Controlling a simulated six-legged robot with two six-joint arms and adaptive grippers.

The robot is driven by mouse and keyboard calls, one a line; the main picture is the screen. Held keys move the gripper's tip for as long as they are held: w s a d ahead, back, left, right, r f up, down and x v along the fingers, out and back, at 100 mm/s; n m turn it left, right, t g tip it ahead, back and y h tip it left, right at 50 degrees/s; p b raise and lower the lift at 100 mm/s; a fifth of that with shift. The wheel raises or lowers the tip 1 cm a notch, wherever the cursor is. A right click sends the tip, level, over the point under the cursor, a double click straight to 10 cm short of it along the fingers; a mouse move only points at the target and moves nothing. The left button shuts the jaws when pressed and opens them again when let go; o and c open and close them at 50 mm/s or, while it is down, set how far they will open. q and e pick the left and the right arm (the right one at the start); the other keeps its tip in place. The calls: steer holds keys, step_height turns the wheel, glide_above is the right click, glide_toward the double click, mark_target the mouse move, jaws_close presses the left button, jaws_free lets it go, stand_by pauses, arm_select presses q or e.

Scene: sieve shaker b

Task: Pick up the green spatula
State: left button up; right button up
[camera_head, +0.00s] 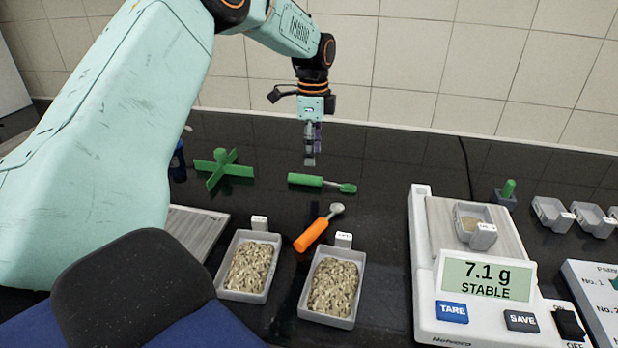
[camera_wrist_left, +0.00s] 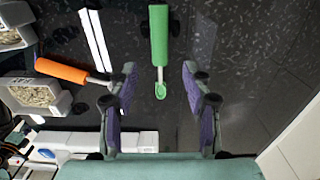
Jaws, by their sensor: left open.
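The green spatula (camera_head: 321,183) lies flat on the black bench top in the head view, its thick handle to the left and its small green tip to the right. My left gripper (camera_head: 310,160) points down just behind the handle in that view. In the left wrist view the spatula (camera_wrist_left: 159,42) shows at the top middle, its green tip reaching between the two fingers. The left gripper (camera_wrist_left: 157,88) is open with nothing between its pads; I cannot tell its exact height above the bench. My right gripper is not in view.
An orange-handled spoon (camera_head: 312,234) lies in front of the spatula. A green cross-shaped piece (camera_head: 222,168) stands to the left. Two trays of grains (camera_head: 247,292) (camera_head: 331,315) are nearer. A balance (camera_head: 475,290) reading 7.1 g stands right. The tiled wall (camera_head: 430,70) is behind.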

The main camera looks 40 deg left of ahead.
mark_target(314, 176)
arm_select(q)
step_height(314, 176, down, 8)
steer(key=shift+r+b, duration=0.25)
steer(key=shift+b, duration=0.2)
steer(key=shift+d+r, duration=0.15)
steer(key=shift+d, duration=0.2)
steer(key=shift+a, duration=0.3)
steer(key=c, duration=0.6)
steer(key=shift+w+d, duration=0.1)
steer(key=shift+d, duration=0.05)
jaws_close()
